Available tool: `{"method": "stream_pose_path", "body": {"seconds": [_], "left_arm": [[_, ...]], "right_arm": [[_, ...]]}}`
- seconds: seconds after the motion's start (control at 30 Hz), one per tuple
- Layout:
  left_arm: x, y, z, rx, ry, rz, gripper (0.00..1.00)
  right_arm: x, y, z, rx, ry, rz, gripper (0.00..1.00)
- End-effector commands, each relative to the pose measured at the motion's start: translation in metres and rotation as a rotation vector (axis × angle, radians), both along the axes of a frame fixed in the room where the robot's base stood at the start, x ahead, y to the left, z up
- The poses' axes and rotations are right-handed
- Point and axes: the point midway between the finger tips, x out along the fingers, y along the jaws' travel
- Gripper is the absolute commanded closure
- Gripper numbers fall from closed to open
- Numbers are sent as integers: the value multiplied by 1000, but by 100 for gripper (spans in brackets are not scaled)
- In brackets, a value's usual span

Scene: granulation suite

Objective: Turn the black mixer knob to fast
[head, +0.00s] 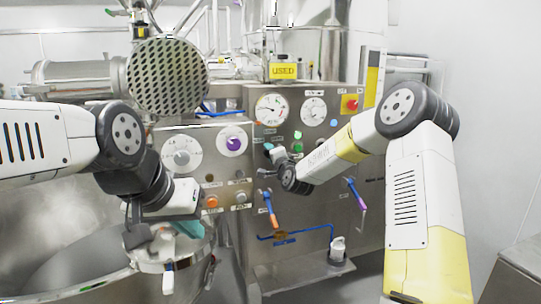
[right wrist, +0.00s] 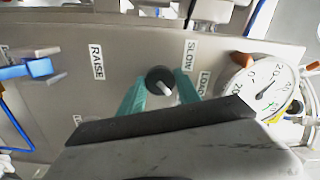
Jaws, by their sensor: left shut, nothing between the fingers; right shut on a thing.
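The black mixer knob (right wrist: 157,75) sits on the steel control panel (right wrist: 120,28) in the right wrist view. A white mark on it points to the lower right of that picture. A SLOW label (right wrist: 188,55) is beside it; I see no label reading fast. My right gripper (right wrist: 160,94) has its teal fingers on either side of the knob, shut on it. In the head view the right gripper (head: 273,155) is at the panel and hides the knob. My left gripper (head: 190,229) is shut and empty, over the large steel bowl at lower left.
A white gauge (right wrist: 266,90) is right of the knob in the wrist view. In the head view a red button on a yellow plate (head: 351,104), lever handles (head: 269,205) and blue tubing (head: 300,233) are on the panel. The steel bowl (head: 60,282) fills the lower left.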

Motion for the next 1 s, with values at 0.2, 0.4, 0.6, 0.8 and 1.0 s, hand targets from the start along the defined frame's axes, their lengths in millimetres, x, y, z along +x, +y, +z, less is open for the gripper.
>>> {"method": "stream_pose_path", "body": {"seconds": [0.2, 0.4, 0.6, 0.8, 1.0], "left_arm": [[0, 0, 0, 0, 0, 0, 100], [0, 0, 0, 0, 0, 0, 100], [0, 0, 0, 0, 0, 0, 100], [0, 0, 0, 0, 0, 0, 100], [0, 0, 0, 0, 0, 0, 100]], "right_arm": [[0, -1, -1, 0, 3, -1, 39], [0, 0, -1, 0, 1, 0, 39], [-8, -3, 0, -1, 1, 0, 39], [-40, -13, 0, -2, 1, -1, 39], [-66, -22, 0, -1, 1, 0, 39]]}}
